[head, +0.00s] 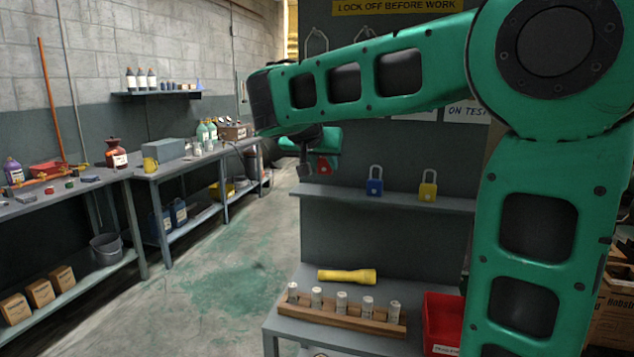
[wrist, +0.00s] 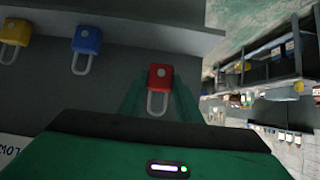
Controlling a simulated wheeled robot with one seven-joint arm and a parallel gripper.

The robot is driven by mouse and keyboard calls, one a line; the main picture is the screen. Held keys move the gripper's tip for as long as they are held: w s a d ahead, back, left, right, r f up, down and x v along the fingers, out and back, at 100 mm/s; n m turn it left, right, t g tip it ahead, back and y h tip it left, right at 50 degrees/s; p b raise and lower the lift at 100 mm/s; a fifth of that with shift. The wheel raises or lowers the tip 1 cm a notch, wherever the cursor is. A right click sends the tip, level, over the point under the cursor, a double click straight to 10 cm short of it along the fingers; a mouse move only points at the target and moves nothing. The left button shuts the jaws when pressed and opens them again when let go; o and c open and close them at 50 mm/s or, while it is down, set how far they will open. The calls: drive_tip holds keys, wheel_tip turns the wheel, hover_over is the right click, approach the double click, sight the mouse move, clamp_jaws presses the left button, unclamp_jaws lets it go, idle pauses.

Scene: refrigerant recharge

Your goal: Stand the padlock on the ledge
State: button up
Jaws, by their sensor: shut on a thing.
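The red padlock (head: 323,166) is in my gripper (head: 316,168) at the left end of the grey ledge (head: 450,202). In the head view its base appears a little above the ledge surface; contact is not clear. In the wrist view, whose picture is upside down, the red padlock (wrist: 158,78) sits between the green fingers (wrist: 158,95), shackle pointing away from the ledge. It looks upright. The head view partly hides it behind my gripper.
A blue padlock (head: 375,186) and a yellow padlock (head: 428,190) stand on the ledge to the right. Below are a yellow flashlight (head: 346,275), a wooden rack (head: 345,317) of several cylinders and a red bin (head: 443,320). A grey panel (head: 400,150) backs the ledge.

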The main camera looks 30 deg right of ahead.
drive_tip(key=shift+w+d+f, duration=0.35)
drive_tip(key=shift+w+d, duration=0.05)
drive_tip(key=shift+f, duration=1.95)
drive_tip(key=o, duration=0.9)
drive_tip(key=shift+f, duration=0.1)
drive_tip(key=shift+o, duration=0.2)
